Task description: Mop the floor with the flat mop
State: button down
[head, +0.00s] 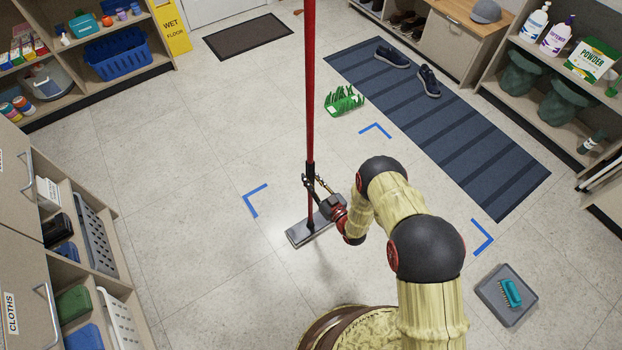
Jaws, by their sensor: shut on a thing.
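The flat mop has an upright red pole (309,90) and a flat grey head (299,233) that appears to rest on the tiled floor (180,210). My gripper (313,184) is shut on the lower part of the pole, a little above the mop head. My arm reaches in from the lower right and hides part of the floor. Blue corner marks lie on the floor to the left (255,198), above (376,130) and to the right (483,238) of the mop head.
A green bristly object (344,100) sits on the floor beyond the mop. A striped blue runner (440,130) with dark shoes lies at right. Shelves line both sides. The left floor is clear.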

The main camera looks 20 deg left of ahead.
jog(key=shift+f, duration=0.65)
dwell(0.7)
jog(key=w+d+p, duration=0.1)
jog(key=w+d, duration=1.5)
jog(key=w, duration=0.2)
jog(key=shift+w+r, duration=0.35)
jog(key=shift+r, duration=0.1)
dwell(2.9)
jog(key=shift+w+f+n+b, duration=0.1)
jog(key=shift+f+n+b, duration=0.05)
jog(key=shift+n+b, duration=0.2)
dwell(0.5)
